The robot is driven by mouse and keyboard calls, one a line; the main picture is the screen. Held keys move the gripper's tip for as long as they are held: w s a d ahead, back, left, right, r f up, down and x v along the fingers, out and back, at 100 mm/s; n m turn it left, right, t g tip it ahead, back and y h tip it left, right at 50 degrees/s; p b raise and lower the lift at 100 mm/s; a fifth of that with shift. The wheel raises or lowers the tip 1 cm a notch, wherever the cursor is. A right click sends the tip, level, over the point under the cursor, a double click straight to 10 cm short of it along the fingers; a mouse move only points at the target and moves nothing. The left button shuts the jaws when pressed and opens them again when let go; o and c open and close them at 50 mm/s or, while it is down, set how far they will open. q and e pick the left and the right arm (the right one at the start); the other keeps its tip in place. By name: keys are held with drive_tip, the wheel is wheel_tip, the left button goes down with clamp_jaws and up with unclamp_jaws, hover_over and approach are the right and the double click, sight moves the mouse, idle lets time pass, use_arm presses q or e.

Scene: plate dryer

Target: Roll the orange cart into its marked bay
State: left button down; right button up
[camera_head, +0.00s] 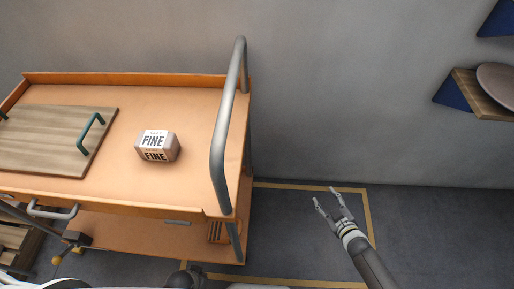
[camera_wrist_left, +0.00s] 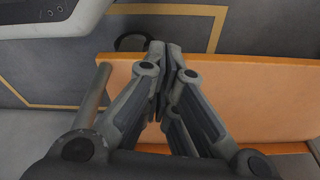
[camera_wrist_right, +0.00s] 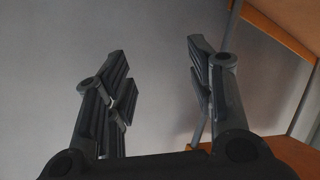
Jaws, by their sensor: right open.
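The orange cart (camera_head: 190,95) stands at the left of the head view, with a grey upright handle (camera_head: 229,125) on its right end. The yellow floor outline of the bay (camera_head: 369,215) runs from under the cart's right end to the right. My right gripper (camera_head: 328,196) is open and empty over the bay floor, apart from the cart. It also shows open in the right wrist view (camera_wrist_right: 158,70). My left gripper (camera_wrist_left: 165,62) has its fingers together beside an orange cart panel (camera_wrist_left: 245,95); nothing is clearly seen between them. A grey post (camera_wrist_left: 92,98) stands left of it.
A wooden board (camera_head: 45,140) with green handles and a small box marked FINE (camera_head: 157,146) lie on the cart's top. A grey wall stands behind. Shelves with a plate (camera_head: 497,82) are at the upper right. The bay floor right of the cart looks clear.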

sight(240, 144)
drive_tip(key=w+a+r+n+t+y+b, duration=0.25)
drive_tip(key=w+a+r+n+y, duration=0.2)
drive_tip(key=w+r, duration=0.4)
use_arm(q)
drive_tip(key=w+r+t+b, duration=0.2)
drive_tip(key=w+r+b, duration=0.55)
drive_tip(key=r, duration=0.25)
use_arm(e)
drive_tip(key=a+r+n+g+y, duration=0.3)
drive_tip(key=r+n+y, duration=0.2)
drive_tip(key=r+n, duration=0.2)
drive_tip(key=a+r+n+g+y, duration=0.4)
drive_tip(key=r+n+y, duration=0.1)
drive_tip(key=r+n, duration=0.15)
drive_tip(key=s+a+r+n+g+b, duration=0.2)
drive_tip(key=s+r+n+g+b, duration=0.25)
drive_tip(key=n+g, duration=0.4)
drive_tip(key=shift+n+h, duration=0.25)
drive_tip(key=a, duration=0.5)
drive_tip(key=a+p, duration=0.1)
drive_tip(key=a, duration=0.5)
drive_tip(key=a+p, duration=0.1)
drive_tip(key=a, duration=0.4)
drive_tip(key=shift+s+a+f, duration=0.1)
drive_tip(key=shift+s+a, duration=0.1)
drive_tip(key=shift+s, duration=0.15)
use_arm(q)
drive_tip(key=v, duration=0.8)
drive_tip(key=shift+s+r+g, duration=0.15)
drive_tip(key=shift+r+g, duration=0.15)
